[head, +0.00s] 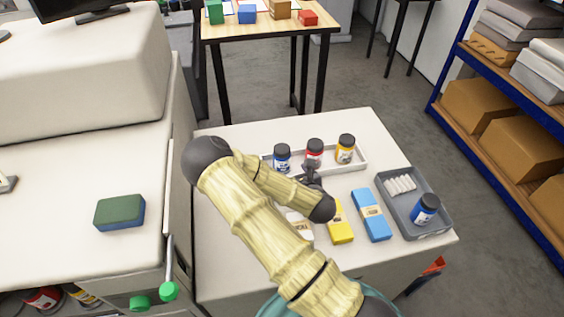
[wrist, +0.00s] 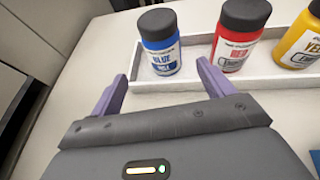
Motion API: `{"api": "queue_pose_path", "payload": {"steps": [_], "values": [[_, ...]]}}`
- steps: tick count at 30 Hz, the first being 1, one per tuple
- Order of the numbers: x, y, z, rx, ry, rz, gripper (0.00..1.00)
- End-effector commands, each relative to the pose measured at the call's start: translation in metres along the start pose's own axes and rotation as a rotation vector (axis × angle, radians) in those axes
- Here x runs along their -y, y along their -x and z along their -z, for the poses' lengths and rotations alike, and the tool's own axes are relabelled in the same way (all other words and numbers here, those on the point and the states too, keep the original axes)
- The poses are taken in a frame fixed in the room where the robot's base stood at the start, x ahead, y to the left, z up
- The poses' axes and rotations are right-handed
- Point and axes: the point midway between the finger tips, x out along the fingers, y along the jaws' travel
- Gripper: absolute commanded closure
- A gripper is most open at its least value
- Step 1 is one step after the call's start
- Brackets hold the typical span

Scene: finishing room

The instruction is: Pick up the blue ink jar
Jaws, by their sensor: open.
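A blue ink jar with a black lid and a label reading "BLUE INK" (wrist: 160,45) stands upright in a white tray (wrist: 250,87). The same jar (head: 282,155) is leftmost of three in the head view, with a red jar (head: 314,150) and a yellow jar (head: 346,147) to its right. My gripper (wrist: 162,74) is open and empty, just in front of the blue jar, which lies between the lines of its two purple fingers. In the head view my gripper (head: 312,177) is partly hidden by my arm.
A yellow packet (head: 340,222) and a blue packet (head: 371,214) lie on the white table in front. A green and blue sponge (head: 119,212) is on the left counter.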

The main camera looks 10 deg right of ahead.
Motion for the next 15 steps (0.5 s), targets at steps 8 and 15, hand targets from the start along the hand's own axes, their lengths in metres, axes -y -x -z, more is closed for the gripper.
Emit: {"api": "queue_pose_path", "payload": {"steps": [8, 15], "values": [[0.001, -0.040, -0.002, 0.001, -0.001, -0.001, 0.19], [0.002, -0.048, 0.000, 0.000, -0.001, 0.004, 0.19]]}}
